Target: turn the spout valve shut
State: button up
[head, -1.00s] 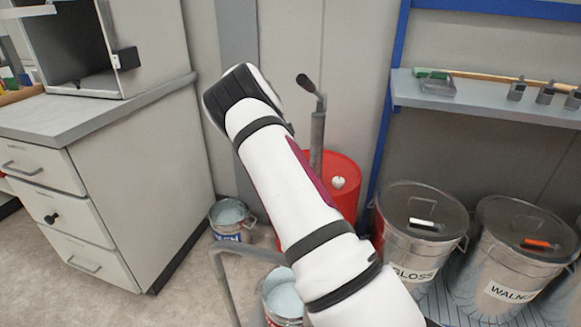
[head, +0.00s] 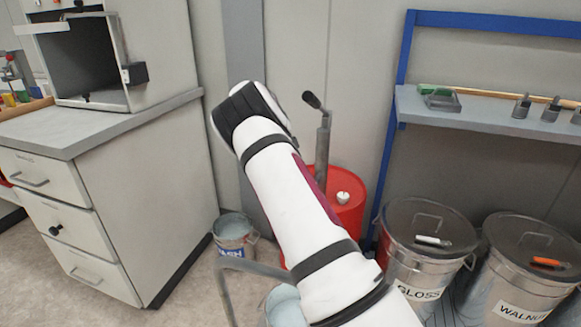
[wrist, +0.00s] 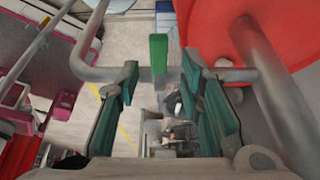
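A small green lever (wrist: 158,55) stands up at a horizontal grey spout pipe (wrist: 233,75) in the wrist view. I take it to be the valve's handle. My gripper (wrist: 163,88) is open, with teal-padded fingers to the left and right of the lever's line. No finger visibly touches the lever, and the depth between them is hard to tell. In the head view the bent grey pipe (head: 252,266) shows left of my arm, beside the red drum (head: 352,218). My arm hides the gripper and the lever there.
A grey pump post with a black-gripped handle (head: 313,100) rises at the drum. An open bucket (head: 234,235) stands on the floor behind the pipe, another partly behind my arm. Lidded bins (head: 428,240) stand right. A drawer cabinet (head: 120,210) is at left.

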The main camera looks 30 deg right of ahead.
jog(key=v, duration=1.1)
jog(key=shift+r, duration=0.2)
jog(key=shift+a, duration=0.1)
jog(key=s+a+r+n+t+y, duration=0.1)
jog(key=s+a+r+n, duration=0.15)
jog(key=s+r, duration=0.3)
jog(key=s+a+r+n+t+y, duration=0.1)
jog(key=s+a+r+n, duration=0.1)
jog(key=s+r+n, duration=0.3)
jog(key=s+a+r+n+y, duration=0.1)
jog(key=s+a+r+n, duration=0.25)
jog(key=s, duration=0.25)
jog(key=s+a+r+n+y, duration=0.1)
jog(key=s+a+r+n, duration=0.1)
jog(key=s+a, duration=0.3)
jog(key=s+a+f+n+t, duration=0.1)
jog(key=s+a+f+n, duration=0.3)
jog(key=s, duration=0.5)
jog(key=s+a+f+n+h, duration=0.1)
jog(key=s+a+f+n, duration=0.2)
jog(key=s+n, duration=0.45)
jog(key=s+a+f+n+t, duration=0.1)
jog(key=s+a+f+n, duration=0.25)
jog(key=s, duration=0.75)
notch_tip(320, 180, up, 24)
jog(key=t+p, duration=0.3)
jog(key=p, duration=1.8)
jog(key=shift+s+d+n+t+p, duration=0.15)
jog(key=shift+s+n+t+p, duration=0.15)
jog(key=shift+t+p, duration=0.1)
